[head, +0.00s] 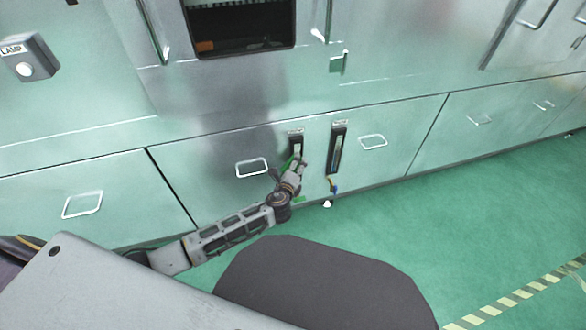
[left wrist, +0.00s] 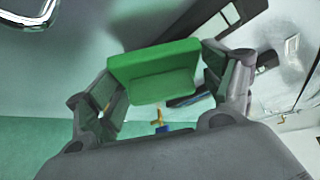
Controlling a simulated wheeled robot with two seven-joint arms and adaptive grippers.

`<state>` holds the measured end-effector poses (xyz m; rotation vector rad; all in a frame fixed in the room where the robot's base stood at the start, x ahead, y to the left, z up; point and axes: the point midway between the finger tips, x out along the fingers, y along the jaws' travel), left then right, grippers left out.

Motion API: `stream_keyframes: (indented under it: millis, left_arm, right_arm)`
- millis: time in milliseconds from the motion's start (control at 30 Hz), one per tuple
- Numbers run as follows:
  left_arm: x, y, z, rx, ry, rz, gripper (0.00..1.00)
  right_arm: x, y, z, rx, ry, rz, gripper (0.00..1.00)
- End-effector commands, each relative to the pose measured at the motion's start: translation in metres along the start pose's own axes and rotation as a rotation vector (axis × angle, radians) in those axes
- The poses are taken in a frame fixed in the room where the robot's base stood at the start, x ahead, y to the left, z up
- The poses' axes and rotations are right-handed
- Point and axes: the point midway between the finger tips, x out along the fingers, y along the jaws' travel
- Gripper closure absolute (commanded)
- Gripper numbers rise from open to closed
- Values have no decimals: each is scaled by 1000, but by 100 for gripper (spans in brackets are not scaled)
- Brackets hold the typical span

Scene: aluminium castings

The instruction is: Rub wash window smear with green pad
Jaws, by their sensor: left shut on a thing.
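My left gripper (head: 296,166) reaches in from the left, in front of the lower cabinet panel. In the left wrist view its two fingers (left wrist: 160,85) are shut on the green pad (left wrist: 153,70), one finger at each side. In the head view only a sliver of green shows at the fingers. The gripper is just below a narrow dark upright slot (head: 297,141) with a small label above it; I cannot tell whether they touch. A dark window (head: 240,28) is higher up in the machine front. I cannot tell which is the wash window, and no smear is clear.
A second, longer upright slot (head: 338,150) stands to the right, with a small blue and yellow fitting (head: 333,187) below it. Wire handles (head: 252,168) stick out from the lower panels. A lamp switch box (head: 27,58) is at upper left. Green floor lies open at right.

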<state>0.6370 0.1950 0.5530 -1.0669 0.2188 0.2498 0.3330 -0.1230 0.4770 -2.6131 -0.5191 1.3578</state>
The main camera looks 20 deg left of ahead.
Motion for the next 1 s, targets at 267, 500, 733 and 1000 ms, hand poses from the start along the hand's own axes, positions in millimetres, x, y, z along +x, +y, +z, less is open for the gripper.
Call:
stream_keyframes:
  millis: [267,500,733,1000]
  left_arm:
    - [0,0,-1,0,1,0,37]
    - [5,-5,-8,0,1,0,37]
    - [12,-12,-16,-1,1,-1,38]
    - [19,-20,-25,0,0,-1,37]
  right_arm:
    - [1,0,0,0,0,0,60]
    - [1,0,1,0,0,0,60]
    - [1,1,1,0,0,0,60]
    - [2,1,2,0,0,0,60]
